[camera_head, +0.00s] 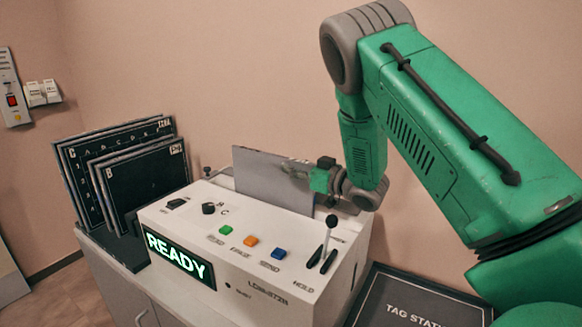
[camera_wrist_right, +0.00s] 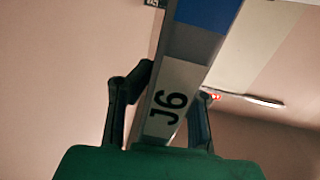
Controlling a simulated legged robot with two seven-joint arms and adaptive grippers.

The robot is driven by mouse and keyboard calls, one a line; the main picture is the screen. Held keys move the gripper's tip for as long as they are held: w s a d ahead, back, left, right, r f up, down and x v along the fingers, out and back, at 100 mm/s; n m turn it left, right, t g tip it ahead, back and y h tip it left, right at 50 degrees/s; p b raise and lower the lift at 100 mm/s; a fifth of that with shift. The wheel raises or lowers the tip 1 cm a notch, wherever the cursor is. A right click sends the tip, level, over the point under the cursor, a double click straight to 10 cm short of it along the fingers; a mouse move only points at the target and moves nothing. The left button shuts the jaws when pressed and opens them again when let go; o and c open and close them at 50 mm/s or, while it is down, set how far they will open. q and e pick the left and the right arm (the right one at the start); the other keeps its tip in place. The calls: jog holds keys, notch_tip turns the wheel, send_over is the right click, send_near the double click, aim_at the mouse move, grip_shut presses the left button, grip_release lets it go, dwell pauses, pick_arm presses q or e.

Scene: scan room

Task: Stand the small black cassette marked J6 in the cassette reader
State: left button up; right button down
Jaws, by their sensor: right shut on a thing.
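The cassette marked J6 (camera_head: 268,180) stands upright at the cassette reader (camera_head: 260,268), its broad face grey in the head view. Its lower edge is hidden behind the reader's front housing, so I cannot tell how deep it sits. My right gripper (camera_head: 322,180) is shut on the cassette's right edge. In the right wrist view, the fingers of the right gripper (camera_wrist_right: 172,90) are on both sides of the cassette's edge (camera_wrist_right: 178,78), which has a white label reading J6 and a blue band. My left gripper is not in view.
Several black cassettes stand in a rack (camera_head: 128,248) left of the reader. The reader's front has a lit READY display (camera_head: 180,258), coloured buttons (camera_head: 250,240) and a lever (camera_head: 331,222). A dark TAG STATION panel (camera_head: 415,305) lies right of it. Wall switches (camera_head: 42,93) are far left.

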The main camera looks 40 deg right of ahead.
jog(key=shift+f+b, duration=0.8)
jog(key=shift+f, duration=0.45)
jog(key=c, duration=1.5)
grip_release()
jog(key=shift+o, duration=0.3)
jog(key=shift+d, duration=0.1)
jog(key=shift+s+f, duration=0.1)
